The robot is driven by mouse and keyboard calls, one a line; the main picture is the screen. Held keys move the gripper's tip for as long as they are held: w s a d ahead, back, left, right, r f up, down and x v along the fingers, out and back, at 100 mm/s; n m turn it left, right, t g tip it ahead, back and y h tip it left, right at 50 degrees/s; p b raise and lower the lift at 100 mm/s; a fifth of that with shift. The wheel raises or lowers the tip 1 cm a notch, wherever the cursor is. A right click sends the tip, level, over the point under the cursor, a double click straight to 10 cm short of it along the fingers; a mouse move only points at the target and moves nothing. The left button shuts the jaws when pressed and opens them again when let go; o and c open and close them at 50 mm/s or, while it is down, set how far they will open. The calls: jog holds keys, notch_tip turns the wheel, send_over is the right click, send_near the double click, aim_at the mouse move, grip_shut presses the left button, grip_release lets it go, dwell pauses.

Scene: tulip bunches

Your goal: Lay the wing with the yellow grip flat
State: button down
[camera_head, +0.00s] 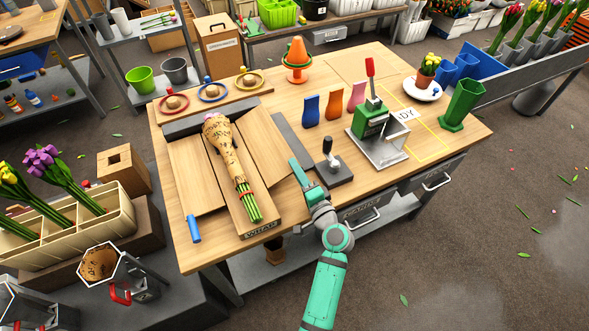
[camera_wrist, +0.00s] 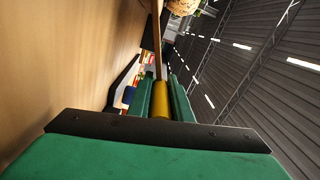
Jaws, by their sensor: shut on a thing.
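My gripper (camera_head: 299,170) is shut on the yellow grip (camera_wrist: 161,100), which shows between its fingers in the wrist view. The grip is hidden in the head view. The wooden wing (camera_head: 252,148) it belongs to is right of the bouquet; the wrist view shows a thin wooden edge (camera_wrist: 157,40) running to the grip. I cannot tell the wing's exact tilt. The other wing (camera_head: 195,172), with a blue grip (camera_head: 194,228) at its near end, is on the left.
A grey stand with a black knob (camera_head: 327,160) is just right of my gripper. A green press with a red lever (camera_head: 371,122) and blue, orange and pink sleeves (camera_head: 334,103) stand farther right. Ringed brown pieces (camera_head: 211,92) line the back. The table's front right (camera_head: 450,150) is clear.

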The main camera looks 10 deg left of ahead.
jog(key=shift+a, duration=0.1)
jog(key=c, duration=1.6)
grip_release()
jog(key=v, duration=1)
jog(key=shift+s+d, duration=0.3)
jog(key=shift+d, duration=0.05)
